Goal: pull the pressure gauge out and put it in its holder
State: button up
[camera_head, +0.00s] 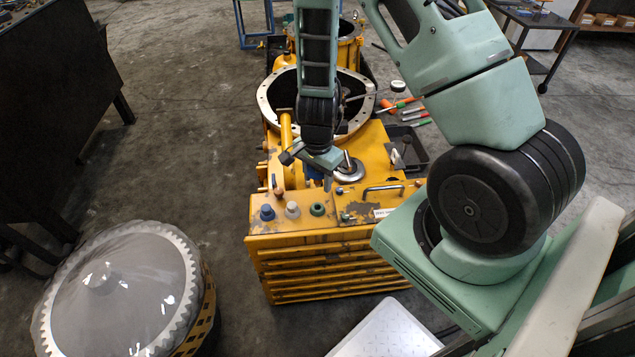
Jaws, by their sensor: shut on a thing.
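My gripper (327,180) points down over the top of the yellow transmission housing (375,150), near its front edge. It is shut on a small grey part, mostly hidden by the jaws and wrist. I cannot tell for sure whether this part is the pressure gauge. A round silver disc (350,174) with a dark middle lies on the housing just right of the jaws. A small round white-topped thing (398,87) stands behind, at the right of the housing. I cannot make out which thing is the gauge's holder.
Blue (267,212), white (292,210) and green (317,209) plugs stand along the housing's front top. A metal handle (384,188) rises at the right. A black tray (415,160) and orange-handled tools (400,106) lie beyond. A large wrapped gear (115,295) stands at lower left.

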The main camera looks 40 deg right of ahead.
jog(key=shift+r+p, duration=1.9)
jog(key=shift+r, duration=0.35)
